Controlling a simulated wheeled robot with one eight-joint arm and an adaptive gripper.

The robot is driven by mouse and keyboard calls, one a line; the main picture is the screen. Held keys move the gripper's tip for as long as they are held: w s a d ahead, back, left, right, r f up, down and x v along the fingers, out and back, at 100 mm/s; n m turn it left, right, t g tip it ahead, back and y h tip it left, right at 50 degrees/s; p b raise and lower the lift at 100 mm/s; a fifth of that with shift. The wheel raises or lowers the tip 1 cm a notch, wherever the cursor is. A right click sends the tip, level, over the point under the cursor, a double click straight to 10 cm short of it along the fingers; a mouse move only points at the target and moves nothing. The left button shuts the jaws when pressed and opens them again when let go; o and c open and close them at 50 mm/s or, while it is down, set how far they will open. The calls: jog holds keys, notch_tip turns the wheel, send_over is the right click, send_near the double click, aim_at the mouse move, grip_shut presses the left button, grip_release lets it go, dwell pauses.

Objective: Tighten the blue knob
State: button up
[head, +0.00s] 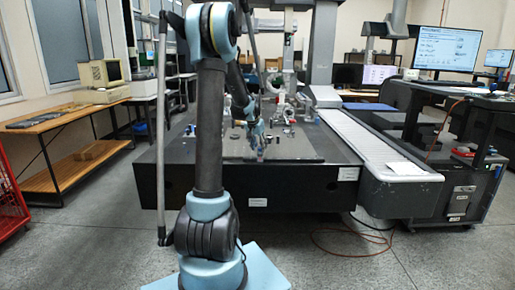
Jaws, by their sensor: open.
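My gripper (259,147) hangs over the dark measuring table (306,150), near the middle of its surface. It points down and is small in the head view. Its jaws are open. I cannot make out the blue knob for certain; it is too small to tell or hidden by my gripper or arm. I cannot tell whether my gripper touches anything on the table.
Several small fixtures (289,131) stand on the table right of my gripper. A white ribbed rail cover (365,142) runs along the table's right side. A wooden bench (66,115) stands left, and an orange cable (345,252) lies on the floor.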

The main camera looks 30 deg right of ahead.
jog(key=v, duration=1.1)
jog(key=shift+a+r, duration=0.15)
jog(key=shift+r, duration=0.15)
